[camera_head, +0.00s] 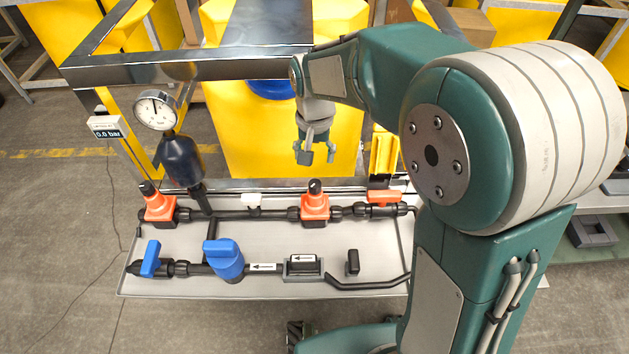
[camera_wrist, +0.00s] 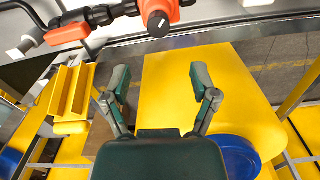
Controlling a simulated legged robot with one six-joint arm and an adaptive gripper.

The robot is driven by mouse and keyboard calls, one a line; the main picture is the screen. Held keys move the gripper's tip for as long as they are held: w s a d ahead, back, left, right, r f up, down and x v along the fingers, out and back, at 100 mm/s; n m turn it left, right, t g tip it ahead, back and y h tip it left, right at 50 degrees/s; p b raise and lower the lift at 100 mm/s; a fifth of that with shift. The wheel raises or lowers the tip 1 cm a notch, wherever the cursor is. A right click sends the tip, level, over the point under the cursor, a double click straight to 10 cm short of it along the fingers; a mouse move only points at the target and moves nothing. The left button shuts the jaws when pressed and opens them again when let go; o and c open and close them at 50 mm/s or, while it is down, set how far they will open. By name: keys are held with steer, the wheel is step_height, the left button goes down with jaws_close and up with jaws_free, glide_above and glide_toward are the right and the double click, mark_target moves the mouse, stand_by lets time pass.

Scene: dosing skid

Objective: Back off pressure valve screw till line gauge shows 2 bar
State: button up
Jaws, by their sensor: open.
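Two orange valve bodies with dark screw tops sit on the skid's rear pipe: a left valve (camera_head: 160,207) and a right valve (camera_head: 315,205). Which one is the pressure valve, I cannot tell. A valve's dark screw top with a white mark (camera_wrist: 158,22) shows in the wrist view, ahead of my fingers. A round dial gauge (camera_head: 156,110) stands at the left; its scale is too small to read. A small display (camera_head: 107,128) beside it shows 0.0 bar. My gripper (camera_head: 316,155) is open and empty, above and behind the right valve. Its spread fingers (camera_wrist: 160,78) touch nothing.
A blue pump-like body (camera_head: 223,261) and a blue handle (camera_head: 150,260) stand on the front pipe. An orange lever (camera_head: 384,197) is right of the right valve. A dark damper (camera_head: 182,160) rises under the gauge.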

mark_target(315, 182)
step_height(315, 182, down, 10)
steer(key=shift+r, duration=0.1)
stand_by(0.4)
jaws_close()
